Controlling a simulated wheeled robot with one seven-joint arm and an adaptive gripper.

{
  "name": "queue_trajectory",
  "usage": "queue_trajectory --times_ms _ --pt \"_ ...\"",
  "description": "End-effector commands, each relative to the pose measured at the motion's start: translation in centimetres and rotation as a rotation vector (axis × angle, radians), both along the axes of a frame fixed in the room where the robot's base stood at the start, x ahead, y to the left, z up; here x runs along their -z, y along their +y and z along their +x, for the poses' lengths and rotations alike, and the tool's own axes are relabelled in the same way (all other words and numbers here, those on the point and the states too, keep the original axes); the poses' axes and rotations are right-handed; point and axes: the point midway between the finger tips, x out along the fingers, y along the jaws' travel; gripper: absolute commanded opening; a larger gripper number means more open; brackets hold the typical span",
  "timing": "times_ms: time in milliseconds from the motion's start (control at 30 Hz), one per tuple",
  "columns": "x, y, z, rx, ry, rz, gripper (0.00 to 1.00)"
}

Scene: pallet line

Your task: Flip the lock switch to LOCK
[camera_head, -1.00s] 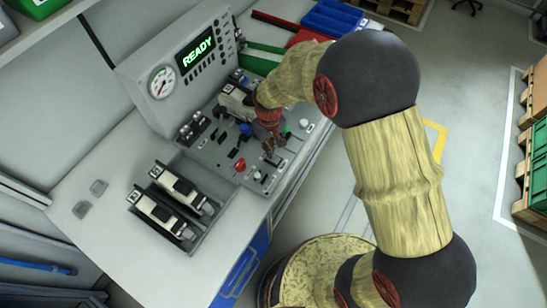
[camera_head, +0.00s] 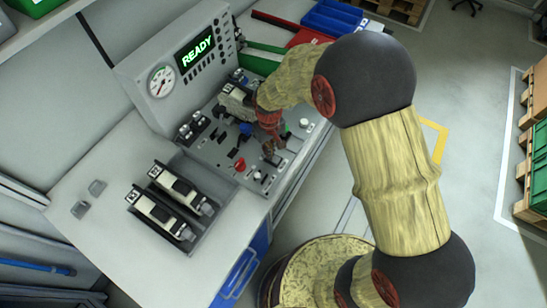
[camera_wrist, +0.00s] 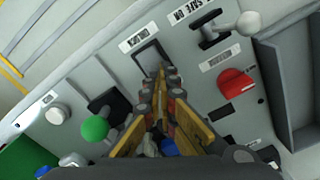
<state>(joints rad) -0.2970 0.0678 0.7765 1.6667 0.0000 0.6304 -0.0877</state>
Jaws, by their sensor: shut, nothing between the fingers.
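The lock switch (camera_wrist: 150,56) is a dark rocker in a dark frame on the grey control panel, beside a small white label (camera_wrist: 138,36) that is hard to read from here. My gripper (camera_wrist: 164,74) is shut and empty, its fingertips over the near part of the switch. The fingers hide part of it, so I cannot tell whether they touch it or which way it is set. In the head view my gripper (camera_head: 270,152) points down at the front part of the panel (camera_head: 218,152), and I cannot make out the switch there.
A red knob (camera_wrist: 236,82) and a white-tipped lever (camera_wrist: 248,24) sit to the right of the switch in the wrist view. A green-knobbed lever (camera_wrist: 95,128) and a white knob (camera_wrist: 56,115) lie to the left. A gauge (camera_head: 162,82) and a READY display (camera_head: 195,47) stand behind.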

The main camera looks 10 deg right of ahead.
Motion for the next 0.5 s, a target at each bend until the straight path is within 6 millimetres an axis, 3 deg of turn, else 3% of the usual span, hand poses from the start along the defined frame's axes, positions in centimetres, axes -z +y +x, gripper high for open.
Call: queue_trajectory --times_ms 500 --pt "0.74 -0.01 -0.02 0.0 0.001 0.0 0.0"
